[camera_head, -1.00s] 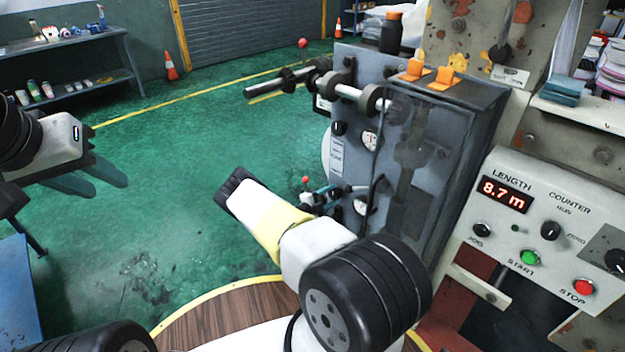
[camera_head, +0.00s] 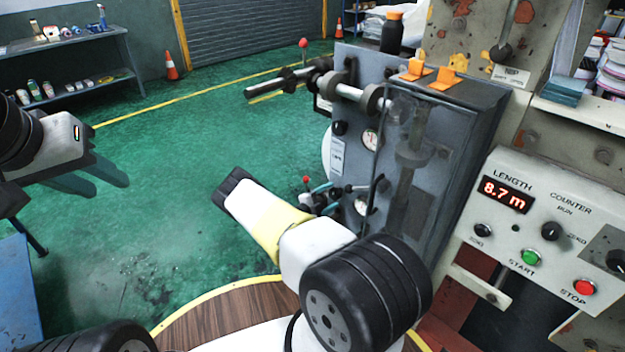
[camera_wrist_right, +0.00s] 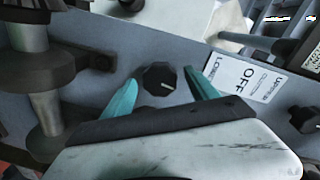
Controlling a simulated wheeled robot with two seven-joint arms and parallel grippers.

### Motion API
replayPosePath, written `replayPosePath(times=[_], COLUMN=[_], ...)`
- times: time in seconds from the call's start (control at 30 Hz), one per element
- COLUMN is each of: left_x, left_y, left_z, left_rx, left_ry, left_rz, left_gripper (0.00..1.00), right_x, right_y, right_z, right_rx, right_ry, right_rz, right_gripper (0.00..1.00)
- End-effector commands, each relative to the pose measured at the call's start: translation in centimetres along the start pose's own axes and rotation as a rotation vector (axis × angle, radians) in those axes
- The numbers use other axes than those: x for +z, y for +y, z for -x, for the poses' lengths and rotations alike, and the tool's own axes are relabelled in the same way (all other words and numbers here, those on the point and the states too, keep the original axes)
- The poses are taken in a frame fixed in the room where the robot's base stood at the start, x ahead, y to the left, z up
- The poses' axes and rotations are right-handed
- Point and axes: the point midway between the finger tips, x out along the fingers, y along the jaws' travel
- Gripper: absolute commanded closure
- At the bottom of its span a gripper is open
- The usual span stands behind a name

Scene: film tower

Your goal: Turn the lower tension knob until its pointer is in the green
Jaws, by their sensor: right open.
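The lower tension knob (camera_wrist_right: 160,77) is black with a pale pointer line, on the grey panel in the right wrist view. My right gripper (camera_wrist_right: 162,79) is open, with one teal finger on each side of this knob; I cannot tell whether they touch it. In the head view my right gripper (camera_head: 322,194) is at the lower left of the tower panel (camera_head: 350,80), beside the lower gauge (camera_head: 361,205). The gauge's needle and green zone are too small to read. My left gripper (camera_head: 110,184) is open and empty at the far left, over the floor.
Another black knob (camera_wrist_right: 306,121) and a printed label (camera_wrist_right: 246,76) are on the same panel. Rollers (camera_head: 350,92) stick out above the gauges. A control box (camera_head: 540,215) reading 8.7 m stands to the right. The green floor (camera_head: 170,200) left of the tower is mostly clear.

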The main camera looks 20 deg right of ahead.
Motion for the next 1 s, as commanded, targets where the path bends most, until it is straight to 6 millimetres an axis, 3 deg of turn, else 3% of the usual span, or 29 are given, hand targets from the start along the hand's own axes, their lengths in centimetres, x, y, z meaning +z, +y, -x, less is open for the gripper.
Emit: replayPosePath(times=[0.4, 1.0], left_x=[0.0, 0.0], left_y=[0.0, 0.0], left_z=[0.0, 0.0], left_rx=[0.0, 0.0], left_ry=[0.0, 0.0], left_rz=[0.0, 0.0], left_gripper=[0.64, 0.64], right_x=[0.1, -0.1], right_y=[-0.1, -0.3], right_z=[6.5, 7.1], right_rx=[0.0, 0.009], right_ry=[-0.003, 0.005], right_rz=[-0.001, -0.019], right_gripper=[0.32, 0.32])
